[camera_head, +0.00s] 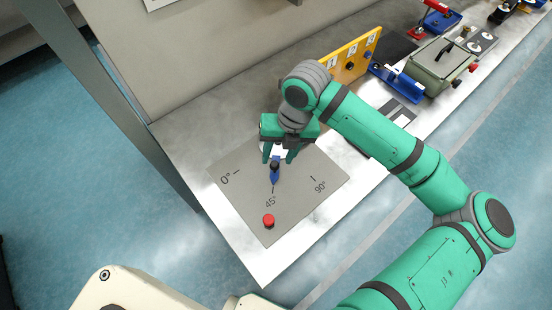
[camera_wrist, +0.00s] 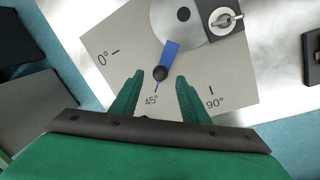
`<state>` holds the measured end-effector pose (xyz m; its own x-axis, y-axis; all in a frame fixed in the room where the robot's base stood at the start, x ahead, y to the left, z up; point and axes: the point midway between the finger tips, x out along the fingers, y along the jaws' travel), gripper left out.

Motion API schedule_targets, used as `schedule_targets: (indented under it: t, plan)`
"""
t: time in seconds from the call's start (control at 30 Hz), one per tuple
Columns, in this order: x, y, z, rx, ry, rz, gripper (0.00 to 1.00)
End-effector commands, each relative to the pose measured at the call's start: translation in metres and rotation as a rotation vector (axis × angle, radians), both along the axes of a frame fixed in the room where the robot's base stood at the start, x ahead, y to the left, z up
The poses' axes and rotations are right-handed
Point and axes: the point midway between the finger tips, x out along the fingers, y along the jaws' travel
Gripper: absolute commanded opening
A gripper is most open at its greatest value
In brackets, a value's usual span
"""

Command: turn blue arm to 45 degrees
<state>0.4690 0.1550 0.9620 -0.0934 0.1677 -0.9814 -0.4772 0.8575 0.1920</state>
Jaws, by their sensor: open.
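The blue arm (camera_head: 275,174) lies on a grey plate (camera_head: 237,205) marked 0°, 45° and 90°. In the wrist view the blue arm (camera_wrist: 170,53) runs from a light grey disc (camera_wrist: 190,16) to a black knob (camera_wrist: 160,73) at its outer end. Its outer end points at the 45° mark (camera_wrist: 152,100). My gripper (camera_head: 279,160) is over the plate at the arm. In the wrist view its green fingers (camera_wrist: 158,88) are apart on either side of the line below the knob, with no visible contact. A red button (camera_head: 268,221) sits on the plate.
A metal piece with a key-like handle (camera_wrist: 224,18) stands beside the disc. A yellow panel (camera_head: 352,58), a blue device (camera_head: 397,80) and a grey-green box (camera_head: 440,64) stand farther along the bench. The plate's front is clear apart from the button.

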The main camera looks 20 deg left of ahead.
Motion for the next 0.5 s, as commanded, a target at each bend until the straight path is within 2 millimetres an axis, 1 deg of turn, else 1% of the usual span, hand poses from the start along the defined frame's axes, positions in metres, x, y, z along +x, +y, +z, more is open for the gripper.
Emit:
schedule_targets:
  t: [0.03,0.1,0.23,0.4,0.5]
  plan:
    - [0.002,-0.001,0.01,0.002,-0.003,-0.001,0.41]
    - [0.003,-0.004,0.024,0.001,-0.004,0.0,0.41]
    - [0.005,-0.007,0.046,0.001,-0.002,0.0,0.41]
    - [0.006,-0.011,0.065,0.0,-0.001,0.0,0.41]
    - [0.007,-0.011,0.07,0.001,-0.002,0.0,0.41]
